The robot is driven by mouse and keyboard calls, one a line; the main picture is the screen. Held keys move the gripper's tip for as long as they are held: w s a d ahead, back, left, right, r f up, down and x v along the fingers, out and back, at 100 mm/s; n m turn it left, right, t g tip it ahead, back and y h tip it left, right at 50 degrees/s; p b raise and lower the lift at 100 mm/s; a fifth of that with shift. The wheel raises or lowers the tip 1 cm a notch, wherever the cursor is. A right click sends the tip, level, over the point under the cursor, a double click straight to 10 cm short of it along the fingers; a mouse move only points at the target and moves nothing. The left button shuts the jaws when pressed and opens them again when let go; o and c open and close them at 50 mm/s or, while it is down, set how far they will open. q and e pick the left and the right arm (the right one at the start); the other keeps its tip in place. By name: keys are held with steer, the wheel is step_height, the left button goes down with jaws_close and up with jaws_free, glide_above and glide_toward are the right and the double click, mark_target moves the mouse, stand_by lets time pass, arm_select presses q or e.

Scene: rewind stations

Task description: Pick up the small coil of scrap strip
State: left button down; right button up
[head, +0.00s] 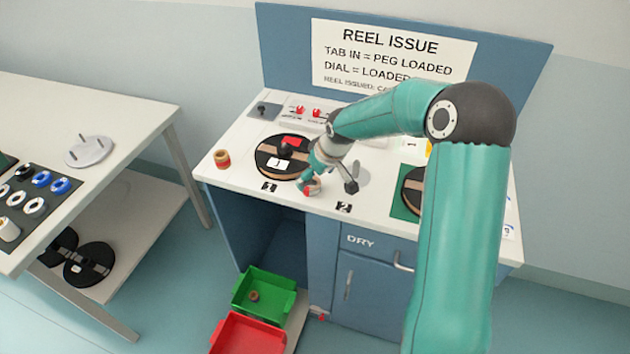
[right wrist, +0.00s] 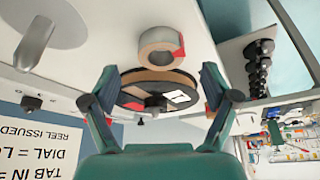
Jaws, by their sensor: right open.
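A small tan coil with a red end (head: 312,187) sits on the white counter, just in front of the reel at station 1, partly hidden by my right gripper. In the right wrist view the coil (right wrist: 160,48) shows its round hole, with the red end at its right. My right gripper (head: 314,177) is low over the counter at the coil. In the right wrist view its fingers (right wrist: 158,84) are spread and nothing is held between them. My left gripper is not in view.
A dark reel (head: 267,160) lies at station 1; another reel (head: 411,190) is at right. A brown coil (head: 221,158) stands at the counter's left end. Green (head: 285,283) and red (head: 245,335) bins stand below. A side table (head: 130,110) is at left.

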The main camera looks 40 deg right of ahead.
mark_target(311, 183)
steer(key=shift+p+x, duration=0.35)
steer(key=shift+x, duration=1.55)
steer(key=shift+s+a, duration=0.1)
steer(key=c, duration=1.3)
